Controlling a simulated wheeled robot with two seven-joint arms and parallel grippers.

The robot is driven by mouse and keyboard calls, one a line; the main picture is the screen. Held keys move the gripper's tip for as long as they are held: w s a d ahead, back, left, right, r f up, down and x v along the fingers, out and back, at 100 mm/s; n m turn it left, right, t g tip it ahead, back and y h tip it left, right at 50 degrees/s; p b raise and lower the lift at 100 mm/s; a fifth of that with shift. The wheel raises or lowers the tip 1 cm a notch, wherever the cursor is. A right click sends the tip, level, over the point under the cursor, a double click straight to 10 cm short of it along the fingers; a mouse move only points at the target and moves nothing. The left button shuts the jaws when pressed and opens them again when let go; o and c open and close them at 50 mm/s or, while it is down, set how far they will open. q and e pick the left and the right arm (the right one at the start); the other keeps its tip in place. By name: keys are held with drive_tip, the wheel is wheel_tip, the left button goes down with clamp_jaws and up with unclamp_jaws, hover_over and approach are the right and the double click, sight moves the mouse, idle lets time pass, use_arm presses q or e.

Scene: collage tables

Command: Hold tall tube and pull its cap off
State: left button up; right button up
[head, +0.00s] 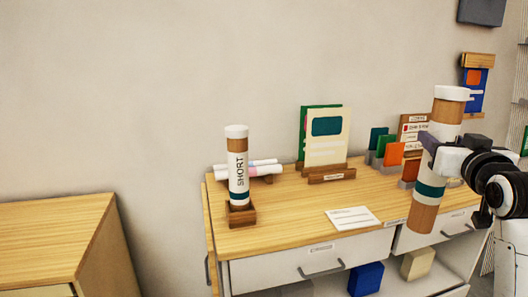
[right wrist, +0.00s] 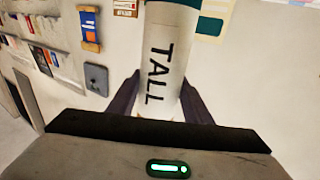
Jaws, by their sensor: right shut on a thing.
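The tall tube (head: 424,216) is a brown cardboard cylinder with a teal band and a white cap (head: 452,93) on its top end. It is held in the air at the right of the head view, leaning slightly, in front of the wooden cabinet. My right gripper (head: 434,152) is shut around its middle. In the right wrist view the tube's white label (right wrist: 165,65) reads TALL, between the two dark fingers (right wrist: 160,100); the cap is out of that view. My left gripper is not in view.
A short tube (head: 239,180) with a white cap stands upright in a wooden holder (head: 241,216) on the cabinet top (head: 285,222). Cards in stands (head: 331,174), white rolls and a paper card (head: 352,218) are behind and beside it. A lower wooden unit (head: 50,235) is at left.

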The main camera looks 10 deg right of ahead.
drive_tip(key=s+a+f+n+y, duration=0.3)
drive_tip(key=a+f+y, duration=0.1)
drive_tip(key=a+f, duration=0.55)
drive_tip(key=s+a+f+n+y, duration=0.3)
drive_tip(key=a+f+y, duration=0.2)
drive_tip(key=a+f, duration=0.45)
drive_tip(key=s+a+f+n+g+y, duration=0.1)
drive_tip(key=s+a+f+n+y, duration=0.15)
drive_tip(key=s+a+f, duration=0.45)
drive_tip(key=s+a+f+n+y, duration=0.25)
drive_tip(key=s+a+y, duration=0.2)
drive_tip(key=s, duration=0.55)
drive_tip(key=shift+w+d+r+m+t+h, duration=0.45)
drive_tip(key=shift+m+h, duration=0.7)
drive_tip(key=shift+h, duration=0.45)
drive_tip(key=shift+w+d+r+m+t+h, duration=0.35)
drive_tip(key=shift+w+d+m+h, duration=0.2)
drive_tip(key=shift+m+h, duration=0.8)
drive_tip(key=shift+w+d+r+m+t+h, duration=0.4)
drive_tip(key=shift+m+h, duration=0.5)
drive_tip(key=shift+h, duration=0.95)
drive_tip(key=shift+w, duration=0.15)
